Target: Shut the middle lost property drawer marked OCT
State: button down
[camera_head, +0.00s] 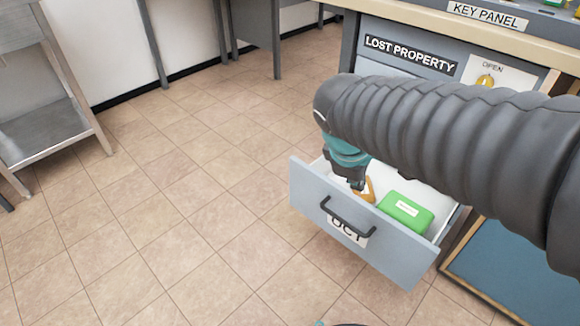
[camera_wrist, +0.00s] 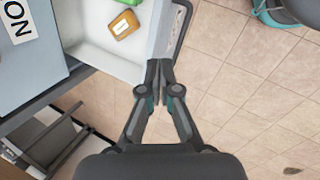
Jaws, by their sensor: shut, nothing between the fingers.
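The drawer marked OCT (camera_head: 310,195) is pulled out of the cabinet, with a dark bar handle on its grey front. Inside lie a green box (camera_head: 405,211) and a yellow-orange item (camera_head: 369,190). My gripper (camera_head: 357,184) points down at the drawer, near its front panel, with fingers together and empty. In the wrist view, my fingertips (camera_wrist: 160,72) appear beside the end of the drawer front (camera_wrist: 163,32); contact cannot be told. The yellow-orange item (camera_wrist: 125,24) shows inside the pale drawer there. My arm hides part of the drawer and cabinet.
A face with a partly visible label (camera_wrist: 17,20) adjoins the drawer in the wrist view. A metal rack (camera_head: 45,130) stands at left. Tiled floor (camera_head: 180,220) is clear before the drawer.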

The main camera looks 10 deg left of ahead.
jog(key=w+a+f+n+t+h, duration=0.1)
jog(key=w+a+f+n+h, duration=0.15)
jog(key=w+a+n, duration=0.45)
jog(key=n+t, duration=0.2)
jog(key=n, duration=0.6)
send_near(297, 169)
jog(key=s+a+r, duration=0.2)
jog(key=s+a, duration=0.2)
jog(key=s, duration=0.1)
jog(key=b+x, duration=0.1)
jog(key=x, duration=0.3)
jog(key=w+r+b+x, duration=0.1)
jog(key=x, duration=0.2)
jog(key=d+x, duration=0.1)
jog(key=x, duration=0.3)
jog(key=shift+w+d+b, duration=0.1)
jog(key=shift+w+b, duration=0.2)
jog(key=shift+b, duration=0.1)
jog(key=shift+w+d, duration=0.3)
jog(key=shift+w, duration=0.1)
jog(key=shift+w, duration=0.1)
